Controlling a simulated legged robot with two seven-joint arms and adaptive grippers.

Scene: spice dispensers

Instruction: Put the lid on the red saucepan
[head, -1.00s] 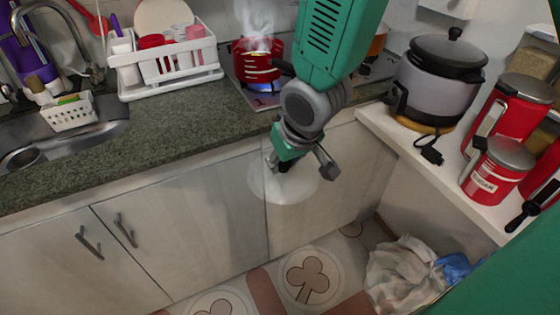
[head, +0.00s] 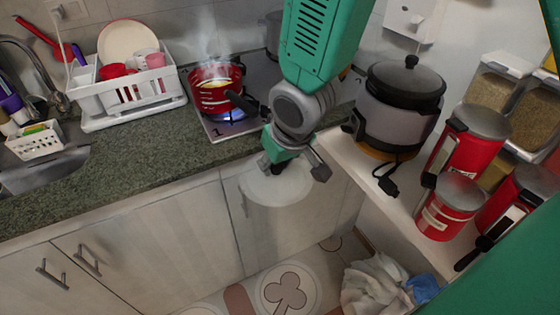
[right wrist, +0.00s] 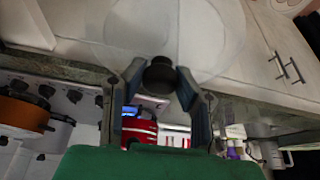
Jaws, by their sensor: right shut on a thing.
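The red saucepan (head: 208,97) stands on the stove over a blue flame at the back of the counter, steaming and uncovered, its dark handle pointing right and toward me. Its red side also shows in the right wrist view (right wrist: 139,132). My right gripper (head: 292,168) is shut on the black knob of a clear glass lid (head: 265,190). The lid hangs in front of the cabinet doors, apart from the saucepan. In the right wrist view the knob (right wrist: 160,73) sits between the fingers, with the pale lid disc (right wrist: 160,25) beyond. My left gripper is not in view.
A white dish rack (head: 140,117) stands left of the stove. A rice cooker (head: 395,115) and red canisters (head: 452,205) occupy the right shelf. The counter's front edge lies between lid and saucepan.

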